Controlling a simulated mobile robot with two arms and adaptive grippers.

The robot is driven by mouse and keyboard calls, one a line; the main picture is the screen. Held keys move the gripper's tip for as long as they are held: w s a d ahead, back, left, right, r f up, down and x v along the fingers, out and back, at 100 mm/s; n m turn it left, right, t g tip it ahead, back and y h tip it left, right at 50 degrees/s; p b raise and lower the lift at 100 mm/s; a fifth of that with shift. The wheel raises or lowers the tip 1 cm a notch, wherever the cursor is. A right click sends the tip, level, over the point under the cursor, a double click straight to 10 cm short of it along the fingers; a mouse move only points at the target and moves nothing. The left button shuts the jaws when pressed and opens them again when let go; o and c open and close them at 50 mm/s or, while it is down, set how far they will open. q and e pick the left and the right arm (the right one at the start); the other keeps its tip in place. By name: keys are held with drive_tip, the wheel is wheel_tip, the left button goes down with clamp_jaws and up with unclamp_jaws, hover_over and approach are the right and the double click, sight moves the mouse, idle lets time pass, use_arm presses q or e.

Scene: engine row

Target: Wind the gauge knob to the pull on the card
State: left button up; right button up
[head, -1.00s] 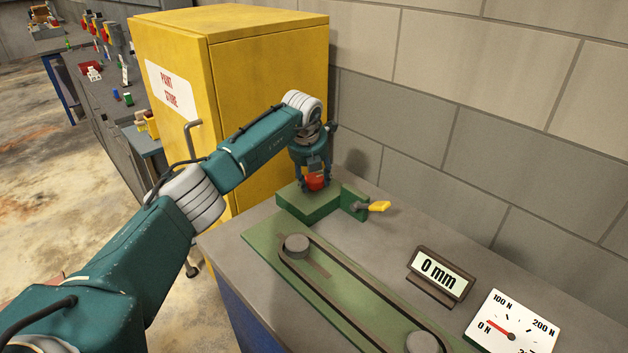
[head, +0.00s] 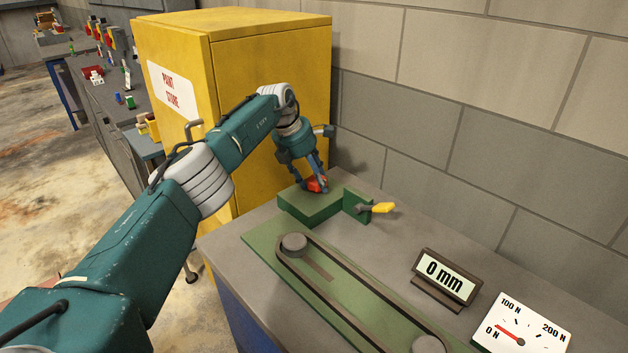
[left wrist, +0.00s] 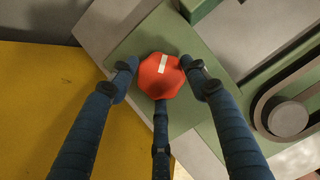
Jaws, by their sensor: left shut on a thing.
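The red gauge knob (left wrist: 161,78), many-sided with a white mark, sits on top of a green block (head: 312,207) at the back of the bench. My left gripper (head: 316,186) is shut on the knob from above, with its fingers around it in the left wrist view (left wrist: 160,82). The white mark points toward the top of that view. A dial card (head: 522,325) at the right reads from 0 N up past 200 N, and its red needle lies near 0 N. A small display (head: 446,275) reads 0 mm. My right gripper is not seen.
A yellow-handled lever (head: 382,208) sticks out beside the green block. A belt on two grey pulleys (head: 294,244) lies on a green plate in front. A yellow paint cabinet (head: 270,100) stands close behind my left arm, and a block wall runs behind the bench.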

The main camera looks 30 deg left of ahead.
use_arm(q)
drive_tip(key=shift+w+d+r+m, duration=0.2)
drive_tip(key=shift+w+r+m, duration=0.05)
drive_tip(key=shift+r+m, duration=0.15)
idle(0.4)
drive_tip(key=o, duration=1.1)
drive_tip(key=shift+f, duration=0.1)
drive_tip(key=shift+d, duration=0.1)
drive_tip(key=shift+f, duration=0.1)
drive_tip(key=shift+s+a+r, duration=0.25)
drive_tip(key=shift+a+r, duration=0.1)
drive_tip(key=shift+r, duration=0.1)
drive_tip(key=v, duration=1.1)
drive_tip(key=shift+d, duration=0.15)
drive_tip(key=shift+f, duration=0.1)
